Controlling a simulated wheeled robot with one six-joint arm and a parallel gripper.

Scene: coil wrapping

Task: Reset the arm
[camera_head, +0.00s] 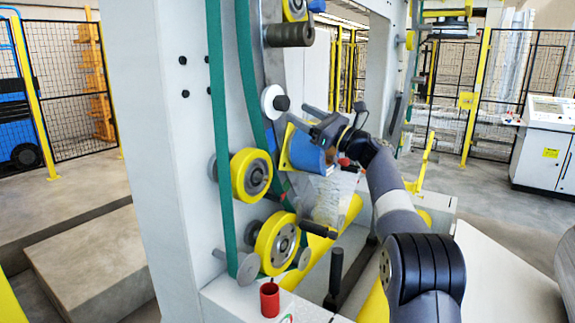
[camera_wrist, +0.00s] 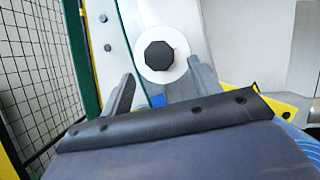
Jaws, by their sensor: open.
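My gripper (camera_head: 302,116) is raised beside the wrapping machine, above a blue cylinder with a yellow flange (camera_head: 306,154). Its jaws are apart with nothing between them, and the wrist view also shows the open fingers (camera_wrist: 160,72). They point toward a white disc with a dark hub (camera_head: 268,102), which appears just beyond the fingertips in the wrist view (camera_wrist: 148,72). I cannot tell the exact gap between them. My arm reaches up from the lower right, partly bent.
The white machine frame (camera_head: 150,130) carries green belts (camera_head: 222,150) and yellow rollers (camera_head: 243,176). A red cup (camera_head: 269,300) and a black lever (camera_head: 335,275) stand low in front. A control console (camera_head: 545,150) stands at the right. Mesh fences (camera_head: 60,85) stand behind.

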